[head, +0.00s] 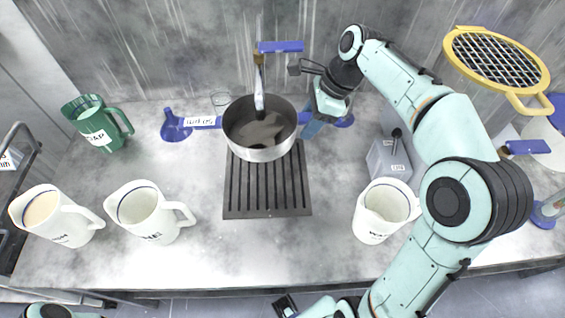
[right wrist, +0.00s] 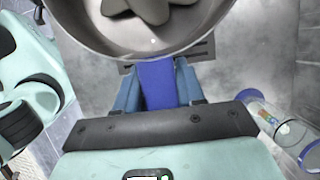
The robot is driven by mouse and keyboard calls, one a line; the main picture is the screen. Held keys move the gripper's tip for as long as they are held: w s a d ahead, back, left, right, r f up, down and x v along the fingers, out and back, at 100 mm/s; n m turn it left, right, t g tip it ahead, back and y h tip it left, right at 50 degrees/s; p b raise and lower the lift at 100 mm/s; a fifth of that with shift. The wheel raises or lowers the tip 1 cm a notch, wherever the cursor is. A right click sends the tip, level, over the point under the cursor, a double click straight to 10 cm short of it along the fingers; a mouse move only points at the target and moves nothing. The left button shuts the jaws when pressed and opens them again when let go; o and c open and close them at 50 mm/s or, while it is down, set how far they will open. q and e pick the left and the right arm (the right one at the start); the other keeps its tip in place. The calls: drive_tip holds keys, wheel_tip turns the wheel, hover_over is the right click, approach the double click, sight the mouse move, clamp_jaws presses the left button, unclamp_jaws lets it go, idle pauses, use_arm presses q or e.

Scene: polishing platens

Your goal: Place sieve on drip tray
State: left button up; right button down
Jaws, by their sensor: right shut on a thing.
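No part is marked as a sieve; a yellow-rimmed round mesh (head: 497,58) that looks like one is at the upper right. The drip tray (head: 238,192) is a dark slatted grate in the middle of the counter. My right gripper (head: 313,124) is shut on the blue handle (right wrist: 157,85) of a round steel pan (head: 260,153). The pan is upright over the back part of the grate, below a tap (head: 259,85); whether it touches the grate is unclear. A grey lobed shape (right wrist: 150,10) shows inside it in the right wrist view.
White jugs stand at the front left (head: 150,213), far left (head: 50,215) and right (head: 385,210). A green jug (head: 97,122) is at the back left. A labelled grey box (head: 389,158) sits right of the grate. The counter in front of the grate is clear.

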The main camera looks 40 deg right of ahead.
wheel_tip(320, 180, down, 13)
drive_tip(key=shift+s+r+b, duration=0.15)
drive_tip(key=shift+b, duration=0.95)
use_arm(q)
drive_tip(key=shift+s+f+b, duration=0.1)
drive_tip(key=shift+s+f, duration=0.2)
drive_tip(key=shift+f, duration=0.3)
drive_tip(key=shift+s+f+b, duration=0.15)
drive_tip(key=shift+s+f, duration=0.1)
drive_tip(key=shift+f, duration=0.35)
drive_tip(key=shift+s+f+b, duration=0.1)
drive_tip(key=shift+s+f, duration=0.2)
drive_tip(key=shift+f, duration=0.3)
use_arm(e)
drive_tip(key=shift+f, duration=2.45)
drive_tip(key=c, duration=0.7)
unclamp_jaws()
use_arm(q)
drive_tip(key=shift+w+r+p, duration=0.2)
drive_tip(key=shift+r+p, duration=0.25)
drive_tip(key=shift+r, duration=0.05)
drive_tip(key=shift+w+r+p, duration=0.15)
drive_tip(key=shift+r+p, duration=0.3)
drive_tip(key=shift+r, duration=0.05)
use_arm(e)
drive_tip(key=v, duration=1.2)
drive_tip(key=shift+a, duration=0.1)
